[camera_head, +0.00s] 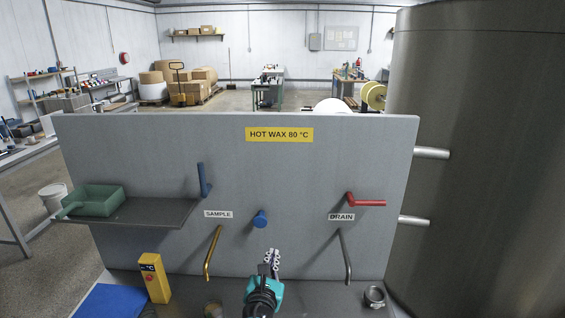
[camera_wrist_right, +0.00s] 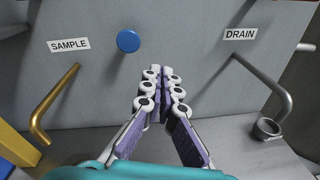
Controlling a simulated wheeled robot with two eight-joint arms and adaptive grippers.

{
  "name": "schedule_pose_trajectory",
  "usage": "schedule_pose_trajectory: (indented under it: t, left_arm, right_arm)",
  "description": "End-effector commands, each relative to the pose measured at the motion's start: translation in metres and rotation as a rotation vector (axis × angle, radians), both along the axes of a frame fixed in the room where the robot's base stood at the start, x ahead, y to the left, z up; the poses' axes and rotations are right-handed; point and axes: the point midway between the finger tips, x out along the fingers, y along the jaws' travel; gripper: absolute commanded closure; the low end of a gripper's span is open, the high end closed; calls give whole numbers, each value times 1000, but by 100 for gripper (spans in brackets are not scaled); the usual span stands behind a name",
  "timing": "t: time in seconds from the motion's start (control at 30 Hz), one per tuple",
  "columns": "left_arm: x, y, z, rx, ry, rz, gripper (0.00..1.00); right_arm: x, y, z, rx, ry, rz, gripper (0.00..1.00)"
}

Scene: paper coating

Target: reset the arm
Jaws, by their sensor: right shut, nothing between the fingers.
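My right gripper (camera_head: 272,257) is in front of the grey panel (camera_head: 290,200), low and between the SAMPLE and DRAIN labels. In the right wrist view my right gripper (camera_wrist_right: 155,72) has its fingertips together with nothing between them. It points toward the panel, below and right of the blue round knob (camera_wrist_right: 128,40). The knob also shows in the head view (camera_head: 260,219). My left gripper is not in either view.
A brass spout (camera_head: 212,252) and blue lever (camera_head: 203,180) are left; a grey spout (camera_head: 346,255) and red lever (camera_head: 365,201) are right. A green scoop (camera_head: 95,201) sits on a shelf (camera_head: 150,212). A yellow device (camera_head: 154,279) and metal cup (camera_head: 374,297) stand below.

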Motion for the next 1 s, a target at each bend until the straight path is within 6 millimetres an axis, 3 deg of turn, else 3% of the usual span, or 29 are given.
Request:
schedule_pose_trajectory:
  t: [0.03, 0.2, 0.3, 0.4, 0.53, 0.7, 0.83, 1.0]
  left_arm:
    - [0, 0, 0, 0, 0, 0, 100]
    - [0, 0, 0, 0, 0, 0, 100]
    - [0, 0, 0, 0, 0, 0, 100]
    - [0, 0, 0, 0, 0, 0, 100]
    - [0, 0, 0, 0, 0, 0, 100]
    - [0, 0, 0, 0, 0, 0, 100]
    - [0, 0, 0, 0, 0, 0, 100]
    - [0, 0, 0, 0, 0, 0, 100]
  right_arm:
    - [-4, -33, 2, 127, 36, -62, 100]
    - [-43, -137, -10, 727, 149, -344, 100]
    - [-80, -182, -23, 1087, 177, -536, 100]
    - [-123, -214, -38, 1445, 178, -741, 100]
    - [-180, -234, -58, 1880, 143, -1010, 100]
    - [-231, -233, -76, 2292, 76, -1284, 100]
    - [-248, -227, -81, 2448, 45, -1394, 100]
    - [-253, -225, -82, 2496, 36, -1428, 100]
